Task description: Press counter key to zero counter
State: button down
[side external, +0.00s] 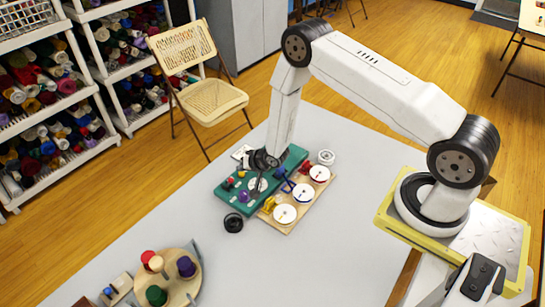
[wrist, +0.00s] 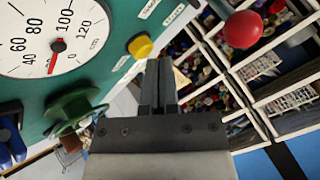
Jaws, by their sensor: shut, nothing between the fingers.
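A teal panel (side external: 236,203) lies on the grey table, carrying a white dial and several coloured knobs. In the wrist view the panel (wrist: 110,20) shows the dial (wrist: 28,30) with a red needle, a yellow button (wrist: 140,46), a green knob (wrist: 75,108) and a red ball knob (wrist: 243,29). Small labels sit near the yellow button; I cannot read them, so I cannot tell which part is the counter key. My gripper (wrist: 158,64) is shut and empty, its fingertips just right of the yellow button in the picture. My gripper (side external: 256,189) is over the panel; contact cannot be told.
A wooden board (side external: 302,207) with white discs stands beside the panel. A black round piece (side external: 233,222) and a white ring (side external: 326,157) lie near. A round wooden tray (side external: 178,298) with coloured spools is at the front. The table (side external: 290,270) between is clear.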

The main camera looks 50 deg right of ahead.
aim_at(243, 174)
jog(key=shift+f, duration=0.45)
dwell(0.7)
jog(key=shift+r, duration=0.9)
dwell(0.4)
jog(key=shift+r, duration=2.5)
